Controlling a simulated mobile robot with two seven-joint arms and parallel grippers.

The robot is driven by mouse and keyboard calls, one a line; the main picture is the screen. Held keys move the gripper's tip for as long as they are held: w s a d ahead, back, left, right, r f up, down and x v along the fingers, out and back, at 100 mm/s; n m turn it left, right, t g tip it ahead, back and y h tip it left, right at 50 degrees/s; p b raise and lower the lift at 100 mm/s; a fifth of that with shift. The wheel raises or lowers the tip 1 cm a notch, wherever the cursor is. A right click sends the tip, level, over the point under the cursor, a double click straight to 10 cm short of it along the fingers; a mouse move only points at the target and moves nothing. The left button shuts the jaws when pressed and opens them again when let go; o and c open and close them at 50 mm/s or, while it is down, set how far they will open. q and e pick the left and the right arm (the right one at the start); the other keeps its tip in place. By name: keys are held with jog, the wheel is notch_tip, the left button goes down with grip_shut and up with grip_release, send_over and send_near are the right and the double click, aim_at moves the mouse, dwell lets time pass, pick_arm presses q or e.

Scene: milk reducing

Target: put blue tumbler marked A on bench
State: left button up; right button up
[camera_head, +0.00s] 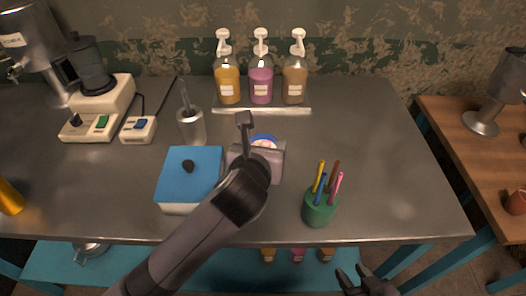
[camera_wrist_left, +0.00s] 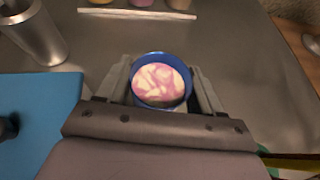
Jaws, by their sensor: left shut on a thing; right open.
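The blue tumbler (camera_wrist_left: 187,93) stands between the two fingers of my left gripper (camera_wrist_left: 162,88) in the left wrist view, with a pink and cream swirled filling inside. The fingers are shut on it from both sides. In the head view only part of the tumbler's blue rim (camera_head: 264,137) shows behind my left gripper (camera_head: 262,150). The mark on the tumbler is not visible. It is over the grey bench (camera_head: 390,150); I cannot tell whether its base touches the top. My right gripper (camera_head: 366,281) is open and empty beyond the bench's front edge.
A blue-lidded box (camera_head: 190,175) lies left of my left gripper, with a metal cup (camera_head: 191,125) behind it. A green pen holder (camera_head: 318,209) stands at the front right. Several pump bottles (camera_head: 261,82) stand at the back. The bench's right part is clear.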

pick_arm(q)
jog(key=shift+f, duration=0.6)
jog(key=shift+f, duration=0.15)
jog(key=o, duration=1.3)
jog(key=shift+s+r, duration=0.15)
jog(key=shift+r, duration=0.05)
jog(key=p+v, duration=0.1)
jog(key=v, duration=1)
jog(key=shift+s+a+r, duration=0.1)
jog(key=shift+s+r, duration=0.05)
jog(key=shift+s, duration=0.15)
